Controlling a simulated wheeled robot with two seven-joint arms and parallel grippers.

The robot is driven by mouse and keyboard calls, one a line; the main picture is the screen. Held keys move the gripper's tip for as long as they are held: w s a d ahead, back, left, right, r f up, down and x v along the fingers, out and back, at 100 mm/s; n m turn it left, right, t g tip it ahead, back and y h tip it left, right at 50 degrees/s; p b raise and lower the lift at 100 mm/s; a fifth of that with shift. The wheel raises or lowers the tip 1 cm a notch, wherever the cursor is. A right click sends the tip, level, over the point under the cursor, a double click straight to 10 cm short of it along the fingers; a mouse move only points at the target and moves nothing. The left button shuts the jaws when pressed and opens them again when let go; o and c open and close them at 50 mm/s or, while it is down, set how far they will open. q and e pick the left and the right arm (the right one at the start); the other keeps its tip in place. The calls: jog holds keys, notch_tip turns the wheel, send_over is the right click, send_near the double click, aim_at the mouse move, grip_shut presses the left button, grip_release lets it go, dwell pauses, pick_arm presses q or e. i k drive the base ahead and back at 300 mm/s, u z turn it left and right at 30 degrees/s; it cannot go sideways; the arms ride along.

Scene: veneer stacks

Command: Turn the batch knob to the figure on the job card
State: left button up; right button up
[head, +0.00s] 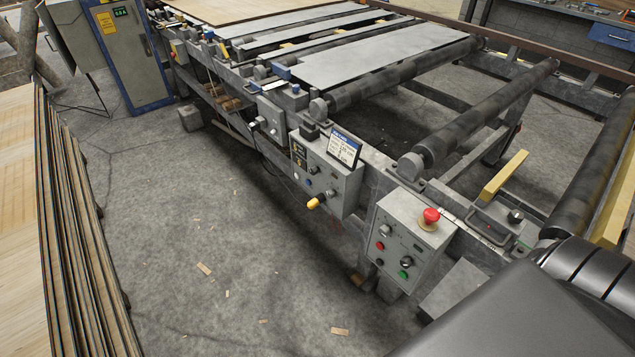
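A white job card (345,148) with a blue header stands on top of a grey control box (345,188) on the side of the roller line. Its print is too small to read. The box face has small dark knobs or buttons and a yellow-ended handle (316,203) sticking out low at the front. I cannot tell which of these is the batch knob, nor any setting. Neither gripper shows in the head view. A large grey and black part of my own body fills the bottom right corner.
A second grey box (394,247) with a red mushroom button (431,215) and a green button stands to the right. A tall veneer stack (22,200) stands at left. The concrete floor between is open, with scattered chips.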

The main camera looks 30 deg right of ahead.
aim_at(331, 193)
jog(key=u, duration=0.05)
jog(key=i, duration=3.6)
jog(key=z, duration=4)
